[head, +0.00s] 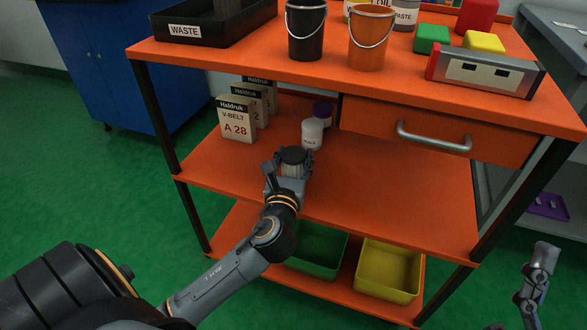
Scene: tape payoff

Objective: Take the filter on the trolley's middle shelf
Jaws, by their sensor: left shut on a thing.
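The orange trolley's middle shelf (400,190) is in the centre of the head view. The filter (293,156), with a dark round top and a lighter ribbed body, is at the shelf's front part. My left gripper (287,174) is shut on the filter from the front and hides its lower part. I cannot tell whether the filter touches the shelf. My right gripper (544,258) is at the lower right, away from the trolley. Its jaws are too small and turned to read.
A drawer (430,130) hangs above the shelf's right part. Green (318,248) and yellow (388,270) bins are below. The shelf's right side is clear.

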